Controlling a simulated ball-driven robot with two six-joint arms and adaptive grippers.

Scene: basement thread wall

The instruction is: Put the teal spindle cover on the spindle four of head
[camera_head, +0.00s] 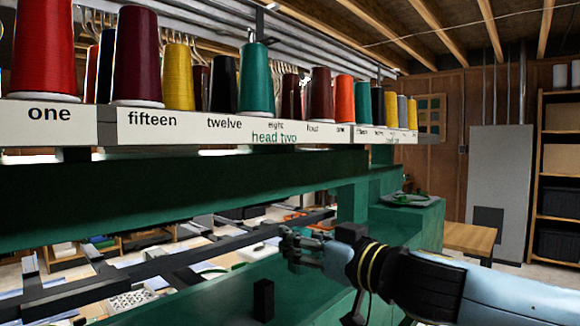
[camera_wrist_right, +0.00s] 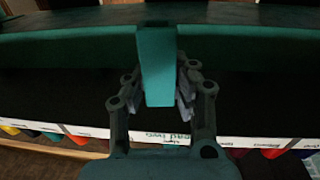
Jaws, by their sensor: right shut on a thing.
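My right gripper (camera_head: 287,246) reaches in from the right, low in front of the green machine frame. In the right wrist view (camera_wrist_right: 155,98) its fingers are shut on a teal block-like piece, the teal spindle cover (camera_wrist_right: 157,65). In the head view I cannot make the cover out against the green surfaces. A label rail (camera_head: 175,127) carries spindle names and "head two" in green. One small label reads roughly "four" (camera_head: 312,128), with a dark red cone (camera_head: 320,95) above it. My left gripper is not in view.
Thread cones line the rail, including a red one (camera_head: 44,50), a yellow one (camera_head: 178,78) and a teal one (camera_head: 256,80) above "eight". A green beam (camera_head: 180,190) runs below the rail. A small black block (camera_head: 263,300) stands on the green surface near my gripper.

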